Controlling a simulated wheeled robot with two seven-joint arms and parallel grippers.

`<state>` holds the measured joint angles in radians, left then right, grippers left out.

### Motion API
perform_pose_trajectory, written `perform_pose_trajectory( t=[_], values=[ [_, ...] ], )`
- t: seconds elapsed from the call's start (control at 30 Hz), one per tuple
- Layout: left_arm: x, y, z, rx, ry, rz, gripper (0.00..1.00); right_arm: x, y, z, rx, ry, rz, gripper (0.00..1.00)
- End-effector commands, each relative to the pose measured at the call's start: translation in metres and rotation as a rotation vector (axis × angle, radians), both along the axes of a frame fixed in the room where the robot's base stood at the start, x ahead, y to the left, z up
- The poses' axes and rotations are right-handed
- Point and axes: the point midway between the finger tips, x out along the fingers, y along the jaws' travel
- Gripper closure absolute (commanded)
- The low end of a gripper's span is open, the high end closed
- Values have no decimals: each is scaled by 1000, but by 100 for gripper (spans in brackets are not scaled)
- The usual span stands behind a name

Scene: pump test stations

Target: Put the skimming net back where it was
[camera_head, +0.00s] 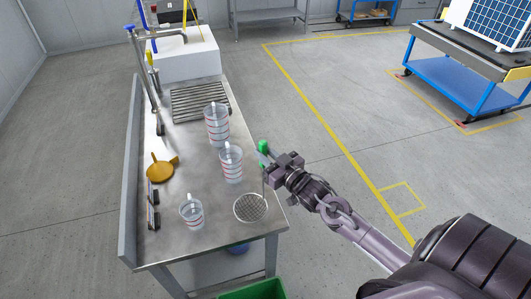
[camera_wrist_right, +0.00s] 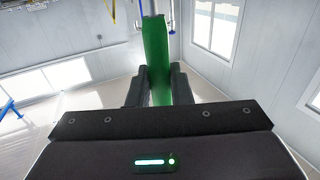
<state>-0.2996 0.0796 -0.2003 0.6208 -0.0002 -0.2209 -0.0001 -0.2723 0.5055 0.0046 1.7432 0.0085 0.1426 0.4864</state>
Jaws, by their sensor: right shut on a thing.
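The skimming net has a round mesh head (camera_head: 251,207) and a green handle (camera_head: 263,147). My right gripper (camera_head: 266,157) is shut on the green handle at the right edge of the steel bench (camera_head: 206,242). The mesh head hangs below the gripper, over the bench's front right corner; I cannot tell if it touches the top. In the right wrist view the green handle (camera_wrist_right: 157,60) stands upright between the two dark fingers. My left gripper is not in view.
On the bench stand several clear measuring jugs with red bands: a back one (camera_head: 216,124), a middle one (camera_head: 231,163) and a small front one (camera_head: 192,212). An orange scoop-like item (camera_head: 161,168) lies at the left. A drain grate (camera_head: 200,102) and white sink (camera_head: 186,55) are behind. A green crate (camera_head: 252,290) is below.

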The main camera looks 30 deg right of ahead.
Motion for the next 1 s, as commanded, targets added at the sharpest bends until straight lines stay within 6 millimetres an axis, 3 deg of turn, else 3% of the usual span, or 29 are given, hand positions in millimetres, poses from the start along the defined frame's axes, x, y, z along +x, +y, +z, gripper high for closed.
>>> perform_pose_trajectory(
  t=[0.3,0.33,0.47,0.83,1.0],
  values=[
    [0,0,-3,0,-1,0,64,0,0,-3,1,-1,0,100],
    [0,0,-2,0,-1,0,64,0,0,-3,0,0,0,77],
    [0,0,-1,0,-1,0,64,0,0,-3,0,1,0,60],
    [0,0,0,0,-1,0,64,-1,0,1,0,0,0,60],
    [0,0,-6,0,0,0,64,-23,-3,-3,0,4,-1,60]
  ],
)
